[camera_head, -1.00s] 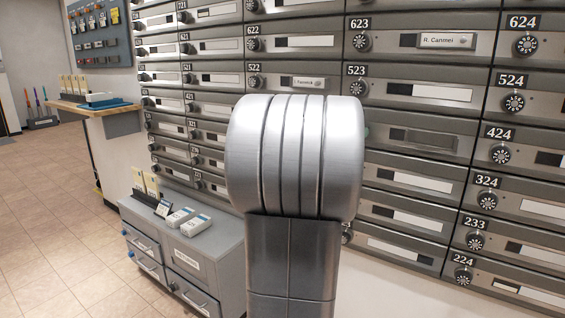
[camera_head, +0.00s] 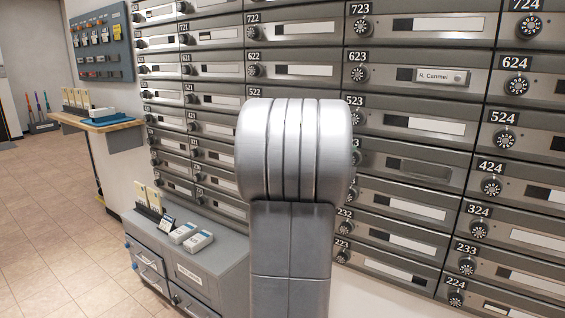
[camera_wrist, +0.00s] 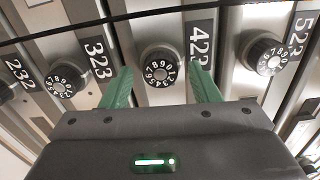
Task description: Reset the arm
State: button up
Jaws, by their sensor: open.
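My arm (camera_head: 294,150) rises in the middle of the head view, in front of the mailbox wall, and hides some of the boxes. The head view does not show my gripper. In the wrist view my gripper (camera_wrist: 160,88) has its two green fingers spread apart with nothing held between them. A round black-and-white dial (camera_wrist: 161,68) shows between the fingertips, next to the label 423. I cannot tell how far the fingers are from the dial.
The mailbox wall (camera_head: 410,108) fills the middle and right. A grey drawer cabinet (camera_head: 190,265) with small white boxes stands at lower left. Behind it are a wooden shelf (camera_head: 130,123) with a blue tray and a wall board (camera_head: 102,45). Tiled floor (camera_head: 60,210) lies open at left.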

jog(key=n+p, duration=0.1)
jog(key=n, duration=0.2)
jog(key=shift+n+p, duration=0.3)
